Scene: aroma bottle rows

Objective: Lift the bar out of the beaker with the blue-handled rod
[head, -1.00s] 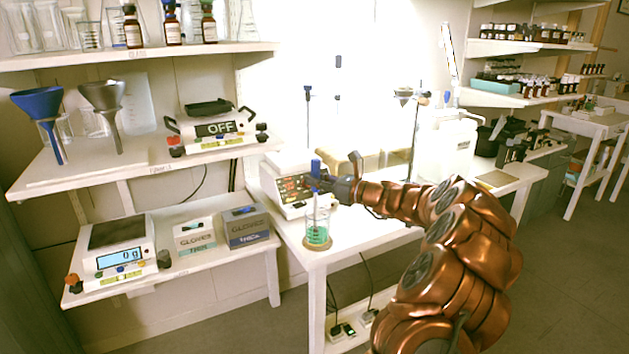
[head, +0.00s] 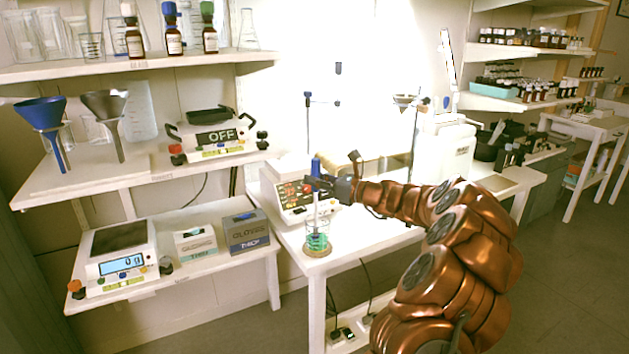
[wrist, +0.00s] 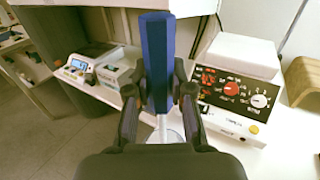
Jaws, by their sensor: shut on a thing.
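The blue-handled rod stands near upright, its blue handle (head: 316,168) at the top and its pale shaft (head: 317,206) running down to the beaker. My gripper (head: 324,183) is shut on the blue handle from the right. In the wrist view the handle (wrist: 157,62) is between both fingers. The glass beaker (head: 317,241) holds green liquid and stands on a round brownish base at the white bench's near left corner. The rod's lower end seems to be within the beaker. The bar cannot be made out in either view.
A stirrer hotplate (head: 296,200) with a red display stands just behind the beaker. It also shows at right in the wrist view (wrist: 238,85). The bench front beside the beaker (head: 360,245) is clear.

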